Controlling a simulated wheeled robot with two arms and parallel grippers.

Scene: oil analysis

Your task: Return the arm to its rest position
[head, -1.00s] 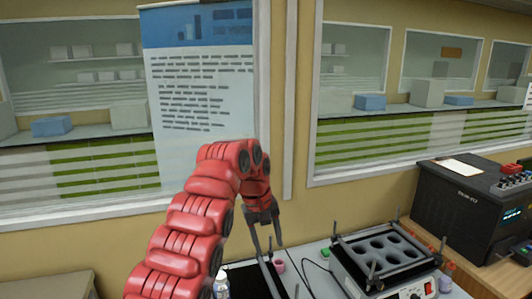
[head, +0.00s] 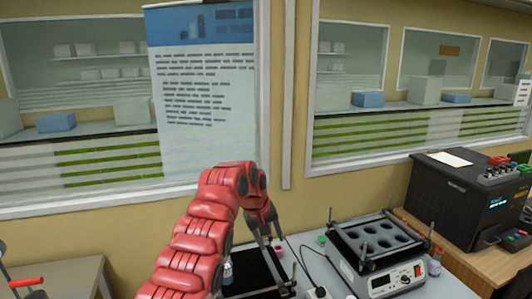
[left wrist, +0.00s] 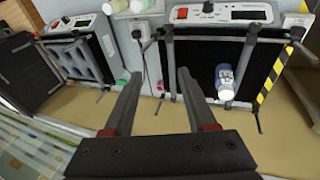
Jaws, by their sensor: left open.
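My left arm is red and bent. Its gripper (head: 271,230) is at the arm's end, above the back part of the grey table (head: 325,270). In the left wrist view its two dark fingers (left wrist: 155,98) are spread apart with nothing between them. My right gripper is in neither view.
A black-topped device (head: 248,275) lies below the gripper, with a white bottle (left wrist: 226,80) on it. A block heater with round wells (head: 375,235) stands to the right, with thin corner posts. A black instrument (head: 465,195) is at far right. A wall with a poster (head: 205,90) is behind.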

